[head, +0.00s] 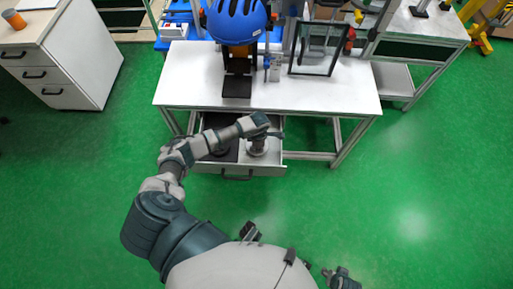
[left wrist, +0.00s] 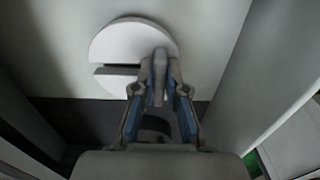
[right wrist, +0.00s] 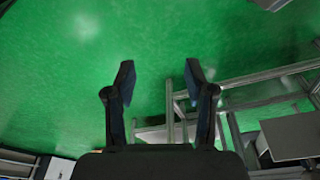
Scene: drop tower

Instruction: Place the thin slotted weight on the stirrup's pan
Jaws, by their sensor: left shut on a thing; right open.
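The slotted weight (left wrist: 115,48) is a pale round disc with a dark slot running in from its left side, seen in the left wrist view. My left gripper (left wrist: 160,72) is shut on its lower right part, and the fingers hide that part. In the head view my left gripper (head: 266,137) is over the open drawer (head: 270,170) under the table. My right gripper (right wrist: 160,75) is open and empty, above the green floor. I cannot clearly make out the stirrup's pan in any view.
A blue helmet (head: 237,20) sits on a dark stand on the white table (head: 190,88). A dark-framed clear panel (head: 318,55) stands to its right. The drawer's walls rise close beside the left gripper. A white drawer cabinet (head: 75,65) stands at the left.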

